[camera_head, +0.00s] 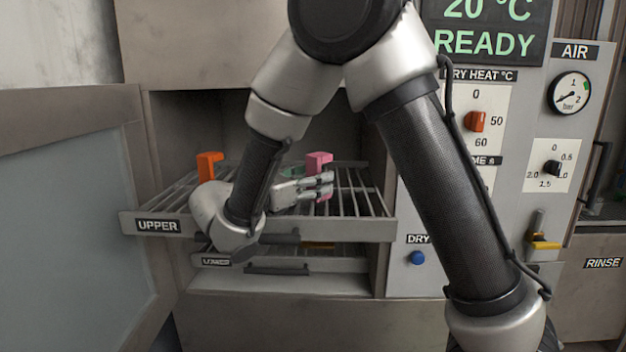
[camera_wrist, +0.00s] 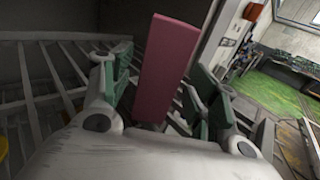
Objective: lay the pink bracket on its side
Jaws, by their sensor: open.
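The pink bracket (camera_head: 319,158) stands upright on the upper rack (camera_head: 290,230), with its top showing above my gripper (camera_head: 326,187) in the head view. My gripper lies low over the rack, pointing right, with its fingers open around the bracket. In the wrist view the bracket (camera_wrist: 166,68) rises as a tall pink bar between the two green-edged fingers of my gripper (camera_wrist: 158,98). A gap shows at the right finger; contact at the left finger cannot be told. The bracket's lower part is mostly hidden.
An orange bracket (camera_head: 208,166) stands on the rack to the left. The cabinet door (camera_head: 70,210) is open at left. A lower rack (camera_head: 216,261) lies beneath. A control panel with an orange knob (camera_head: 475,121) and gauge (camera_head: 569,94) is at right.

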